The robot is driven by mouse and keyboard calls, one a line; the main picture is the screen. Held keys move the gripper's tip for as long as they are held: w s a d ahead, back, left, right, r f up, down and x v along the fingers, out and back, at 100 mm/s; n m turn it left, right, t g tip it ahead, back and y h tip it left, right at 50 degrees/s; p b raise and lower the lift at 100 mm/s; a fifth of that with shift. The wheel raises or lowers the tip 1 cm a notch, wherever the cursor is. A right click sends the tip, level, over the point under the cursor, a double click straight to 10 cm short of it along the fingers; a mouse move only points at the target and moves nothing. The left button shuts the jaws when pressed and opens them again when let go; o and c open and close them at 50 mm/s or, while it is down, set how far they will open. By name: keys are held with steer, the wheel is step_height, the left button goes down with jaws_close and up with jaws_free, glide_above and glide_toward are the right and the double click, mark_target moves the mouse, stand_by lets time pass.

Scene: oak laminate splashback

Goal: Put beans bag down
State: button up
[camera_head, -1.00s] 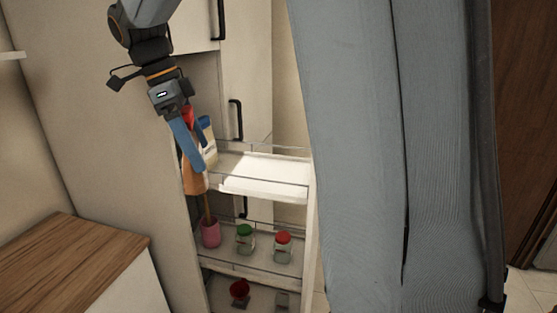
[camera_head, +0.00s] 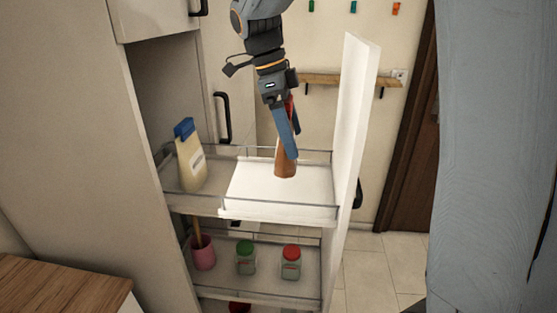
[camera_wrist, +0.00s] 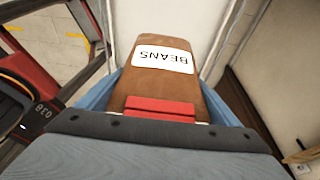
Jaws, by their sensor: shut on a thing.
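The beans bag is brown with a red top clip and a white label reading BEANS; it fills the middle of the wrist view (camera_wrist: 190,85). In the head view the beans bag (camera_head: 286,163) hangs upright below my gripper (camera_head: 284,130), over the white surface of the pull-out's top shelf (camera_head: 262,193). My gripper is shut on the bag near its red top, with a blue finger on either side in the wrist view. I cannot tell whether the bag's bottom touches the shelf.
A cream bag with a blue clip (camera_head: 190,160) stands at the shelf's left. Thin rails edge the shelf, and a tall white front panel (camera_head: 352,135) bounds its right. The lower shelf holds a pink cup (camera_head: 203,254), a green-lidded jar (camera_head: 245,258) and a red-lidded jar (camera_head: 291,262).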

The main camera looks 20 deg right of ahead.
steer(key=x, duration=0.2)
steer(key=shift+w+f+p, duration=0.1)
steer(key=shift+f+p, duration=0.2)
steer(key=shift+f, duration=0.15)
steer(key=shift+a+f+p, duration=0.1)
steer(key=shift+f+p, duration=0.4)
steer(key=shift+f, duration=1.3)
steer(key=shift+f, duration=0.1)
steer(key=o, duration=1.4)
steer(key=shift+o, duration=0.2)
steer(key=b+v, duration=0.3)
steer(key=v, duration=0.9)
steer(key=shift+b, duration=0.35)
